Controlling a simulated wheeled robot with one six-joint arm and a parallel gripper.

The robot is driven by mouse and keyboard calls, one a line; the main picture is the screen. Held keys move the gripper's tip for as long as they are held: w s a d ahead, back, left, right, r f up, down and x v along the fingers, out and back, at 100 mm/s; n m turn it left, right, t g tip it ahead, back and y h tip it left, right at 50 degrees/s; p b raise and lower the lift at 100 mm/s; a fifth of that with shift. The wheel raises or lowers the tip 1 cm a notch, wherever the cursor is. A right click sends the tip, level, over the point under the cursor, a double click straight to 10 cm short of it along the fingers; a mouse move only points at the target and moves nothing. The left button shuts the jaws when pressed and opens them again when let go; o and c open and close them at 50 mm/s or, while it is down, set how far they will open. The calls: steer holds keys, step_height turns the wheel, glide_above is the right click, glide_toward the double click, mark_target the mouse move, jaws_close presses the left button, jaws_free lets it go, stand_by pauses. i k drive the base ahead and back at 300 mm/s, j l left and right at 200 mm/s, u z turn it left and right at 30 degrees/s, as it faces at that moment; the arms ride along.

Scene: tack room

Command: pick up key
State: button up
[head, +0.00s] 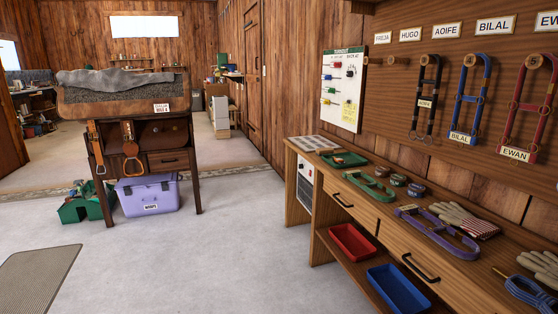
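I cannot make out a key for certain in the head view. A white board (343,92) on the wall carries small coloured pieces and a dark round item, too small to tell what they are. A green tray (345,159) on the wooden bench (389,211) holds something small that I cannot identify. Small dark red and grey items (398,180) lie near the middle of the bench. My gripper is not in view.
A purple halter (437,232), a green halter (369,187) and gloves (468,221) lie on the bench. Red (351,243) and blue (398,289) trays sit on its lower shelf. A saddle stand (174,161) with a purple box (148,194) stands left. Floor between is clear.

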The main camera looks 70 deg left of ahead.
mark_target(339, 160)
steer(key=u, duration=1.85)
steer(key=i+j, duration=0.5)
steer(key=i, duration=0.25)
steer(key=i+j+z, duration=0.15)
steer(key=i+j, duration=0.3)
steer(key=i, duration=0.25)
steer(key=i+j, duration=0.55)
steer(key=i, duration=0.15)
steer(key=z, duration=0.05)
